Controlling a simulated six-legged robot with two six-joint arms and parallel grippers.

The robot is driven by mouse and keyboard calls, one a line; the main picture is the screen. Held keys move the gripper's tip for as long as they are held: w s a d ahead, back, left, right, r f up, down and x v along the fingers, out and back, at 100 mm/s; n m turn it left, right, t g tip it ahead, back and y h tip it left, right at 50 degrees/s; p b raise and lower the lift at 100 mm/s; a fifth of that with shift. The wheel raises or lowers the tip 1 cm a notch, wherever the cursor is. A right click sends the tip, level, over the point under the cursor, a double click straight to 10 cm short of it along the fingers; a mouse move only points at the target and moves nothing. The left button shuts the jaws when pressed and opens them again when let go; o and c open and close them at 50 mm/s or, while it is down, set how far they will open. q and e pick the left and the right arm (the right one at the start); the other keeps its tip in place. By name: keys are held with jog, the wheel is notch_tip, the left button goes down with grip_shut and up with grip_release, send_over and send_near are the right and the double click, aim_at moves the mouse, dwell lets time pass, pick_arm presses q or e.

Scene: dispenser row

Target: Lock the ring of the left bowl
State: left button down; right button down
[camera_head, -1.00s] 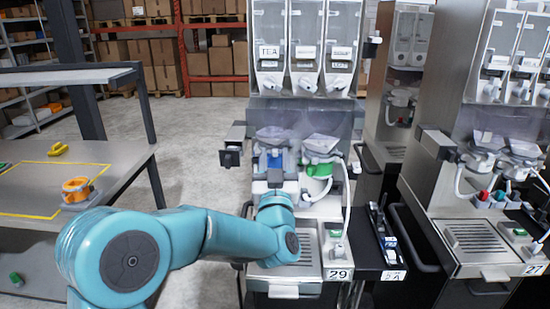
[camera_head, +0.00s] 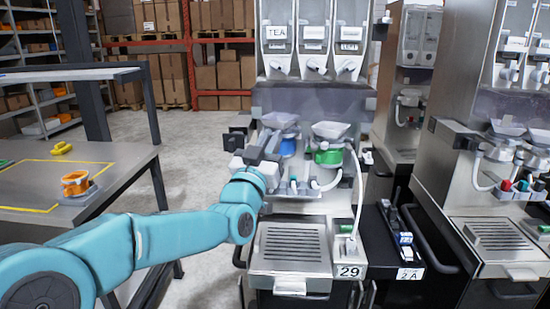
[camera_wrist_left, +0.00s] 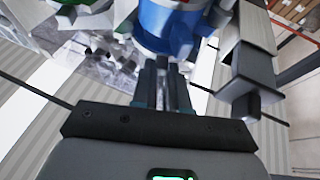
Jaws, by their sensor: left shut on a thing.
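The left bowl has a blue ring (camera_head: 288,147) under its clear funnel on the dispenser numbered 29. The blue ring also shows large at the top of the left wrist view (camera_wrist_left: 172,24). My left gripper (camera_head: 268,148) reaches it from the left front. In the left wrist view the fingers of my left gripper (camera_wrist_left: 166,68) are close together, their tips at the lower edge of the blue part. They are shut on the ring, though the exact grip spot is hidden. My right gripper is not in view.
The green-ringed bowl (camera_head: 328,157) stands just right of the blue one. A white hose (camera_head: 357,185) hangs at the right. A dark block (camera_head: 240,130) juts out at the left. The drip tray (camera_head: 290,245) below is clear. A table (camera_head: 110,165) stands left.

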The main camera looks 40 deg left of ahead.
pick_arm(q)
jog(key=c, duration=1.1)
grip_release()
